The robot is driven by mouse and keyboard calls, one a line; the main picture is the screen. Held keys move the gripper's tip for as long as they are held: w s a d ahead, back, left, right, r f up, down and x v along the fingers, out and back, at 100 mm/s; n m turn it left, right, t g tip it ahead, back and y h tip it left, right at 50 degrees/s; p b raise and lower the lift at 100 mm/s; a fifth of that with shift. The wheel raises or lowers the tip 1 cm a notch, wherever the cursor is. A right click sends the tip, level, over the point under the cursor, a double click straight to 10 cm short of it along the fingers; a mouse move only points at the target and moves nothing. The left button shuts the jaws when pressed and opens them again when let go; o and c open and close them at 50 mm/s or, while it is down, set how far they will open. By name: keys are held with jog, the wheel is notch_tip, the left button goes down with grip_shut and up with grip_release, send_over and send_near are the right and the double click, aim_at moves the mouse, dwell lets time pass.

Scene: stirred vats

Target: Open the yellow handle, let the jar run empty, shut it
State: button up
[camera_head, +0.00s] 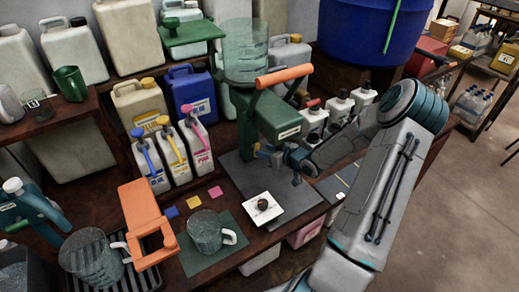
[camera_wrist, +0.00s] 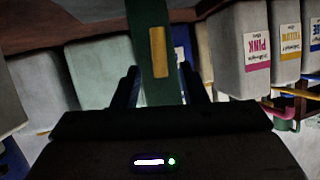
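A clear, faintly green jar (camera_head: 246,52) stands on a green stand (camera_head: 268,118); I cannot tell how much liquid it holds. In the wrist view the green body (camera_wrist: 151,20) fills the middle, with the upright yellow handle (camera_wrist: 158,52) on its face. My gripper (camera_head: 266,151) is low in front of the stand. In the wrist view my gripper (camera_wrist: 162,88) has its fingers apart, one on each side of the yellow handle's line, with no visible contact with it. The handle's lower part and the outlet are hard to make out.
An orange lever (camera_head: 284,76) sticks out beside the jar. Three white jugs (camera_head: 172,160) stand left of the stand, white bottles (camera_head: 338,106) right. A glass mug (camera_head: 206,232) and a white tile (camera_head: 263,208) lie in front. A large blue barrel (camera_head: 368,28) is behind.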

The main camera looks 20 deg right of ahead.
aim_at(255, 148)
jog(key=shift+x, duration=2)
grip_shut()
